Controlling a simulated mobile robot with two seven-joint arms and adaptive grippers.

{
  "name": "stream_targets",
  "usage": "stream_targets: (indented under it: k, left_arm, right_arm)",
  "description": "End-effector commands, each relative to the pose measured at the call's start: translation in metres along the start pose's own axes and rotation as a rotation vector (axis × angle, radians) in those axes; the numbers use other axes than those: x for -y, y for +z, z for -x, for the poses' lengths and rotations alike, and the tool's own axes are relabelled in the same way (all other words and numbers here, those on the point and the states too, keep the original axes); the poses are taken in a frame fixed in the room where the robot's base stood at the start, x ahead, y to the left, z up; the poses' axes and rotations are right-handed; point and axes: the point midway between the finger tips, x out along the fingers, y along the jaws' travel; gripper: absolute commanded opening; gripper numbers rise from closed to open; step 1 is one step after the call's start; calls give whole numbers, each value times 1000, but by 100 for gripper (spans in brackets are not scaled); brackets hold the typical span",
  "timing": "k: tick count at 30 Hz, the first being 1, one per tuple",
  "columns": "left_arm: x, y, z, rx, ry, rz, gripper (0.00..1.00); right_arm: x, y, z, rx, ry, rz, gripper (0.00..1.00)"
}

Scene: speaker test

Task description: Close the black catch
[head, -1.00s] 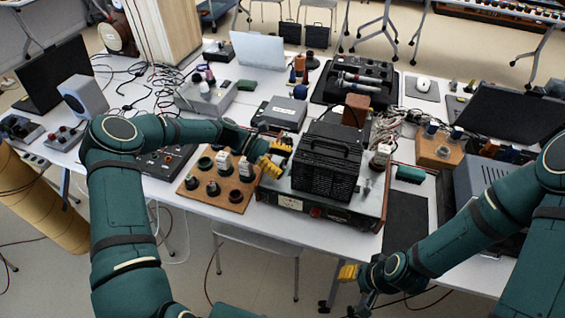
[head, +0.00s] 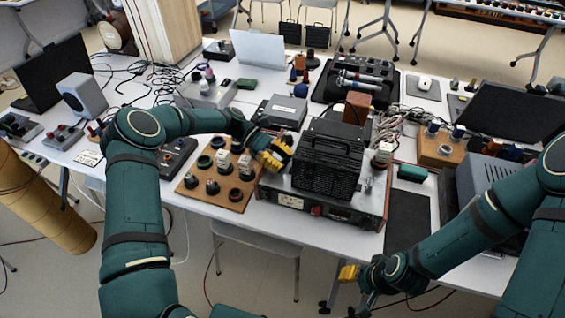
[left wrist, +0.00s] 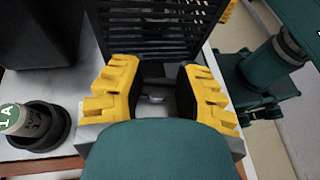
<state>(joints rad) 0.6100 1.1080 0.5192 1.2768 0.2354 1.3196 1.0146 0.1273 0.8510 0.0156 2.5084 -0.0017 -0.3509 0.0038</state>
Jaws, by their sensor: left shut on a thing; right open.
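A black slatted case (head: 328,170) with a top handle stands on a grey metal unit on the table. My left gripper (head: 280,155), with yellow fingers, is at the case's left side. In the left wrist view the gripper (left wrist: 157,88) is shut on a small dark piece, which looks like the black catch (left wrist: 155,84), in front of the case's slats (left wrist: 155,28). The fingers hide much of the catch, so its exact position is unclear. My right gripper (head: 348,273) is open, in front of the table's front edge, away from the case.
A wooden board with sockets (head: 197,200) lies left of the unit; one socket (left wrist: 38,125) shows close to the gripper in the wrist view. A grey box (head: 284,110) is behind my left gripper. A dark mat (head: 406,222) lies to the right of the unit.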

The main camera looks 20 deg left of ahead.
Motion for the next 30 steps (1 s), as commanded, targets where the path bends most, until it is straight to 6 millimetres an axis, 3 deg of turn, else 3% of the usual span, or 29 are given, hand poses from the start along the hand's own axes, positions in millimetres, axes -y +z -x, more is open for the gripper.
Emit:
stream_targets:
  k: [15, 30]
  left_arm:
    - [0, -4, -4, -2, -387, -158, 0]
    - [1, -2, -2, 2, -533, -217, 0]
  right_arm:
    - [-13, -4, -35, -17, 1, 2, 47]
    - [-16, -5, -44, -23, 1, 3, 47]
